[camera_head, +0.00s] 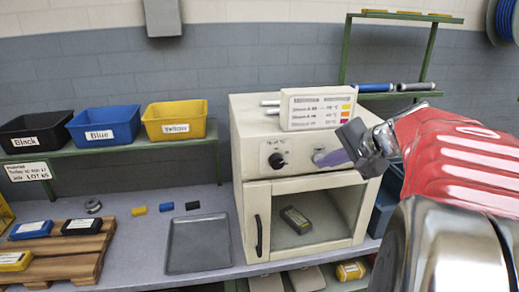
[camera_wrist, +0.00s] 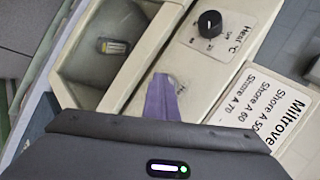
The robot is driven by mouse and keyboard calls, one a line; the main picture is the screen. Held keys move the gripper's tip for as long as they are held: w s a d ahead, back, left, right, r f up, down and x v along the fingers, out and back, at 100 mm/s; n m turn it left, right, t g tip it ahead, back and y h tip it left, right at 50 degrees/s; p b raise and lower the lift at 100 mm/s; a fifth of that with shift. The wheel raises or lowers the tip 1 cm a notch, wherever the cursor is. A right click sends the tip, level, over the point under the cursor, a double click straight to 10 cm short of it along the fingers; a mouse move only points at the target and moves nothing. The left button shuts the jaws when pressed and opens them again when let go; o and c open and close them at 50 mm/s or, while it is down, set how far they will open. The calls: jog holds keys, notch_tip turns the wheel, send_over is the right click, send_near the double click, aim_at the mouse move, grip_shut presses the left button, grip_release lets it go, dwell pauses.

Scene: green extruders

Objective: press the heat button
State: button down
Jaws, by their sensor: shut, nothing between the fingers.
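The cream oven (camera_head: 245,135) stands on the bench, with a black knob (camera_head: 277,160) on its front panel. The knob also shows in the wrist view (camera_wrist: 209,23), beside printing that reads "Heat °C". My gripper (camera_head: 328,158) is shut and empty, its purple fingertips at the right part of the oven panel. In the wrist view the fingertips (camera_wrist: 161,92) point at the panel, well to the side of the knob. A small pale round part (camera_wrist: 176,83) shows by the tips, mostly covered by them; I cannot tell whether they touch it.
A sign (camera_head: 317,108) with Shore A lines stands on the oven. The oven door (camera_head: 257,222) has a handle at left and a dark block (camera_head: 296,219) behind its opening. Black (camera_head: 35,133), blue (camera_head: 103,126) and yellow (camera_head: 175,120) bins stand on a shelf at left.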

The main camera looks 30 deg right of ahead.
jog(key=shift+s, duration=0.1)
jog(key=shift+s+a, duration=0.1)
jog(key=shift+s, duration=0.2)
dwell(0.5)
jog(key=s+a, duration=0.1)
jog(key=s, duration=0.4)
jog(key=shift+s+a, duration=0.35)
jog(key=shift+s, duration=0.05)
jog(key=shift+a, duration=0.1)
